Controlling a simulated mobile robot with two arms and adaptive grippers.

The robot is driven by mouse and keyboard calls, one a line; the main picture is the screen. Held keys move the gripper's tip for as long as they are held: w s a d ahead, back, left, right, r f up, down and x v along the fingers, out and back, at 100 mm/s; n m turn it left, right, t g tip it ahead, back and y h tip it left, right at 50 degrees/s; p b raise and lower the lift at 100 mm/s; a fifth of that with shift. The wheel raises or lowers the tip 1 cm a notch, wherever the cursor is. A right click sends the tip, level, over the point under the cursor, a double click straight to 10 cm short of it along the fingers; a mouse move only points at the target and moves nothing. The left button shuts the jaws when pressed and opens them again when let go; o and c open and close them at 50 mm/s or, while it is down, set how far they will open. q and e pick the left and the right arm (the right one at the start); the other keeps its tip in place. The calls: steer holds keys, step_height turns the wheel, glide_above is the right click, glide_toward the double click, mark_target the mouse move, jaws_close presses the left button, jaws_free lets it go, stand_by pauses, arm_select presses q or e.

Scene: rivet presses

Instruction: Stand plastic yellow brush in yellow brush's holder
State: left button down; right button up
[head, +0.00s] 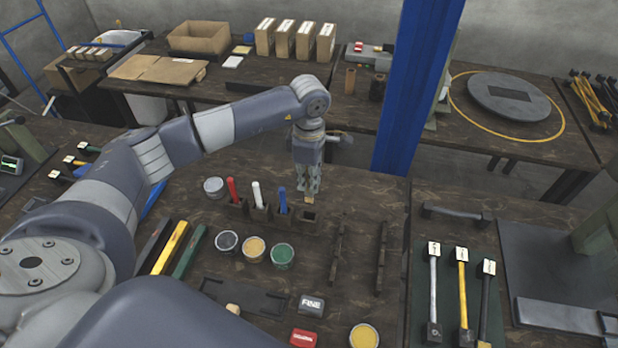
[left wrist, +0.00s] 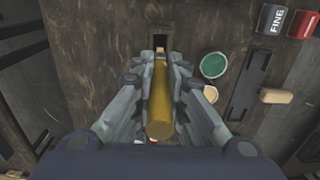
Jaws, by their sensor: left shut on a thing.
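My left gripper (head: 309,190) points down over the workbench and is shut on the yellow brush (left wrist: 160,105). In the left wrist view the brush's thick yellow handle lies between the fingers (left wrist: 162,75), its near end toward the camera. In the head view the fingers hide most of it; a small tan tip (head: 309,200) shows below them. The empty dark holder (head: 306,218) stands just below and in front of that tip, at the right end of the row. Its dark opening (left wrist: 160,41) shows beyond the brush in the left wrist view. Whether tip and holder touch is unclear.
Red (head: 232,190), white (head: 257,194) and blue (head: 283,200) brushes stand in holders left of the empty one. Cans, including a green one (head: 283,254), stand in front. Two dark rails (head: 380,257) lie to the right. A blue post (head: 416,90) rises behind.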

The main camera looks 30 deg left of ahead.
mark_target(309, 201)
arm_select(q)
steer(key=shift+f+b, duration=0.1)
steer(key=shift+b, duration=0.2)
step_height(309, 201, down, 6)
steer(key=b, duration=0.6)
steer(key=shift+f, duration=0.25)
steer(key=shift+f+b, duration=0.8)
steer(key=shift+f, duration=0.15)
steer(key=shift+f+b, duration=0.5)
steer(key=shift+f+b, duration=1.1)
steer(key=shift+f, duration=0.05)
steer(key=c, duration=1.5)
jaws_free()
steer(key=shift+c, duration=0.2)
